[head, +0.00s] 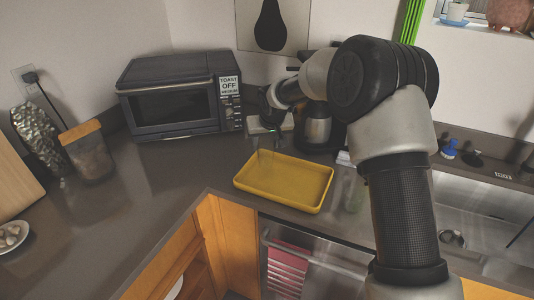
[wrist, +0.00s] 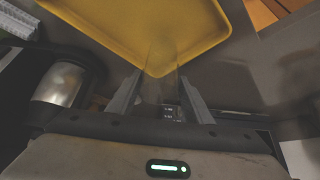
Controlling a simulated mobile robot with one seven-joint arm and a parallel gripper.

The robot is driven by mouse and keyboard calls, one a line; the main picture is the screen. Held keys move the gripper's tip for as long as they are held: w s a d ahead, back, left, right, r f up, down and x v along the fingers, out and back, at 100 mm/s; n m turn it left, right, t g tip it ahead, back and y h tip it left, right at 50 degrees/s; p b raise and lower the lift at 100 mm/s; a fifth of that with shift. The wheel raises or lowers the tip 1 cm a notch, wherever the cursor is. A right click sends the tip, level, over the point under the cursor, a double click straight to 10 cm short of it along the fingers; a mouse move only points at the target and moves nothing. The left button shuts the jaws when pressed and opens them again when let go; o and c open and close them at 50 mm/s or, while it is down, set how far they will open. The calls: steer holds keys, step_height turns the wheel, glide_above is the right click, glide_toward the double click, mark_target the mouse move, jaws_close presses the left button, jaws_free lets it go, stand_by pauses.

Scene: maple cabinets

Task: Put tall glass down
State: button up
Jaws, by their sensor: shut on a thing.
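The tall glass (wrist: 163,62) is clear and faint in the wrist view, between the two fingers of my gripper (wrist: 159,85). My gripper is shut on it. Behind the glass in that view is a corner of the yellow tray (wrist: 105,43). In the head view my gripper (head: 272,134) is at the back of the counter, just beyond the tray (head: 285,205), between the toaster oven and the coffee maker. The glass is too faint there to tell whether its base touches the counter.
The toaster oven (head: 180,130) stands left of my gripper and the coffee maker (head: 318,130) right of it. Another faint clear glass (head: 351,187) seems to stand right of the tray. The sink (head: 480,205) is at right. The counter (head: 140,200) left of the tray is clear.

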mark_target(266, 152)
steer(key=shift+f, duration=1.7)
steer(key=shift+f, duration=0.2)
steer(key=o, duration=1.3)
steer(key=shift+c, duration=0.2)
steer(key=shift+r, duration=0.4)
steer(key=v, duration=1.1)
steer(key=shift+s+r, duration=0.25)
steer(key=shift+r, duration=0.05)
